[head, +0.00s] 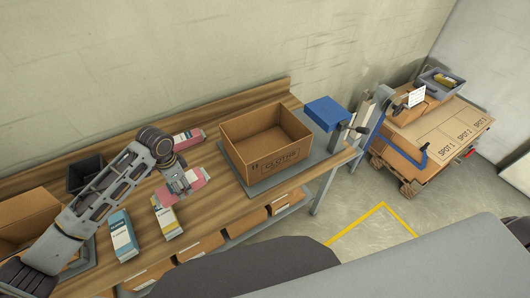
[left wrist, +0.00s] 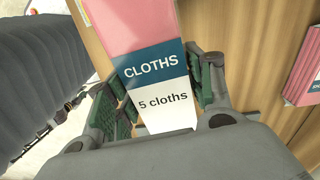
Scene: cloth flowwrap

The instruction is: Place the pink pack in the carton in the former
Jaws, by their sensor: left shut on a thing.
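My left gripper (head: 178,188) is shut on a pink pack (head: 197,178) over the bench, left of the carton. In the left wrist view the pack (left wrist: 125,25) sits between the green-padded fingers (left wrist: 158,95), its blue and white label reading "CLOTHS 5 cloths". A second pink pack (head: 188,138) lies near the back of the bench; a pink pack also shows at the right edge of the left wrist view (left wrist: 303,70). The open brown carton (head: 280,157), marked "CLOTHS", stands on a grey base (head: 258,189). Its floor shows no pack. My right gripper is out of view.
A dark bin (head: 84,172) and another carton (head: 25,215) are at left. A blue device (head: 325,112) is right of the carton.

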